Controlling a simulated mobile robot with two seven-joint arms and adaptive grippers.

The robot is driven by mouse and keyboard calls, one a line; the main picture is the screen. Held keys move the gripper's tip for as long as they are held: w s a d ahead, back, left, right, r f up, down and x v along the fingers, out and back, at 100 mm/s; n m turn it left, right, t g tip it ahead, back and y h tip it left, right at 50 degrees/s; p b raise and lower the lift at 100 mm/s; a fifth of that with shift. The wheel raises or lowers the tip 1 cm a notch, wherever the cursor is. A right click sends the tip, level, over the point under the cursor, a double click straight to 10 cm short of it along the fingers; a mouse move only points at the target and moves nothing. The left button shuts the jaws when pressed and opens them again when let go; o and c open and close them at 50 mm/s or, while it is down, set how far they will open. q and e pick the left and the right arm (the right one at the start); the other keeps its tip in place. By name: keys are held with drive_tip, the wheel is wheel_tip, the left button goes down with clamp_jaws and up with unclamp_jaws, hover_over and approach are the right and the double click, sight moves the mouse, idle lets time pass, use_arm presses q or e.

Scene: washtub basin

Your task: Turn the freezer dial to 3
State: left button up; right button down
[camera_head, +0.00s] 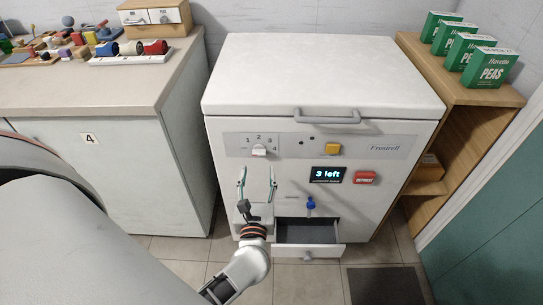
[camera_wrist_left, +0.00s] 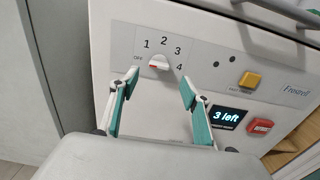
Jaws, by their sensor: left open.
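The white freezer (camera_head: 322,77) stands in the middle of the head view with its lid shut. Its dial (camera_head: 259,150) is a small white knob at the upper left of the front, under the numbers 1 to 4. In the left wrist view the dial (camera_wrist_left: 158,62) has a red mark that seems to lie toward the OFF side. My left gripper (camera_head: 257,172) is open and empty, just below the dial in the head view. In the left wrist view its green-padded fingertips (camera_wrist_left: 159,78) are spread below and to either side of the dial. My right gripper is not in view.
A small drawer (camera_head: 308,252) stands open low down, near my left wrist. A counter (camera_head: 150,85) is left, a wooden shelf (camera_head: 462,130) right.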

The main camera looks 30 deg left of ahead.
sight(259, 154)
use_arm(q)
drive_tip(key=x, duration=0.7)
drive_tip(key=shift+w+a+r, duration=0.1)
drive_tip(key=shift+a, duration=0.05)
drive_tip(key=c, duration=1.1)
